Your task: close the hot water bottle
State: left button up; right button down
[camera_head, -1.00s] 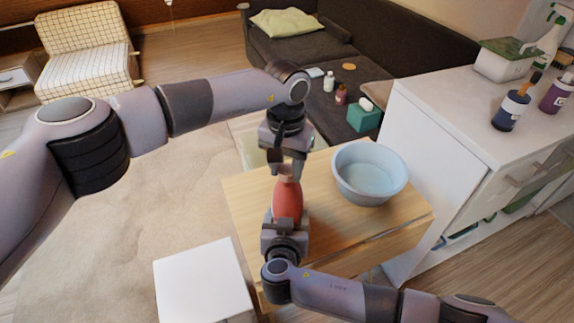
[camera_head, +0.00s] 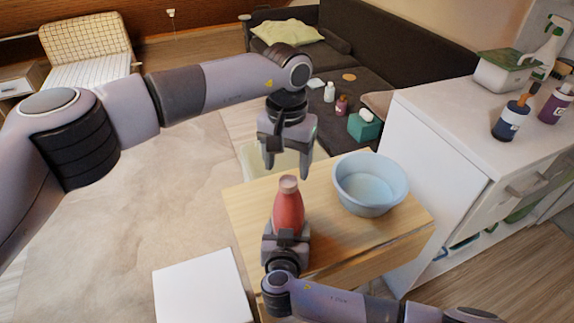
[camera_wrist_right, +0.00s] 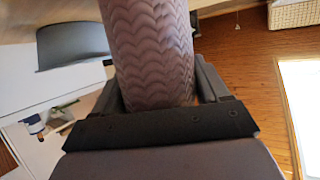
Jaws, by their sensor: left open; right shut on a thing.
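The hot water bottle (camera_head: 288,208) is red with a pale cap (camera_head: 288,184) at its top. It stands roughly upright over the wooden table (camera_head: 245,205). My right gripper (camera_head: 287,236) is shut on its lower part. In the right wrist view the bottle (camera_wrist_right: 150,50) shows a ribbed wavy surface between the fingers. My left gripper (camera_head: 287,172) is open and empty, above and just behind the cap, apart from it. I cannot tell how tightly the cap sits.
A light blue basin (camera_head: 370,185) stands on the table, right of the bottle. A white cabinet (camera_head: 440,150) with bottles on it is to the right. A white square surface (camera_head: 202,288) is at front left. A dark sofa (camera_head: 375,60) is behind.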

pick_arm(q)
jog(key=shift+c, duration=0.2)
jog(key=n, duration=0.4)
jog(key=shift+d+r, duration=0.1)
jog(key=shift+r, duration=0.15)
jog(key=n, duration=0.5)
jog(key=shift+r, duration=0.2)
jog(key=n, duration=0.4)
jog(key=shift+d+r+n, duration=0.1)
jog(key=shift+r+n, duration=0.15)
jog(key=shift+n, duration=0.15)
jog(key=n, duration=0.4)
jog(key=shift+w+r+n, duration=0.1)
jog(key=shift+r+n, duration=0.1)
jog(key=shift+n, duration=0.1)
jog(key=n, duration=0.4)
jog(key=shift+r+n, duration=0.2)
jog(key=shift+n, duration=0.2)
jog(key=n, duration=0.3)
jog(key=shift+r, duration=0.15)
jog(key=n, duration=0.4)
jog(key=shift+w+r+n, duration=0.1)
jog(key=shift+r+n, duration=0.1)
jog(key=shift+n, duration=0.2)
jog(key=n, duration=0.4)
jog(key=shift+r+n, duration=0.2)
jog(key=shift+n, duration=0.1)
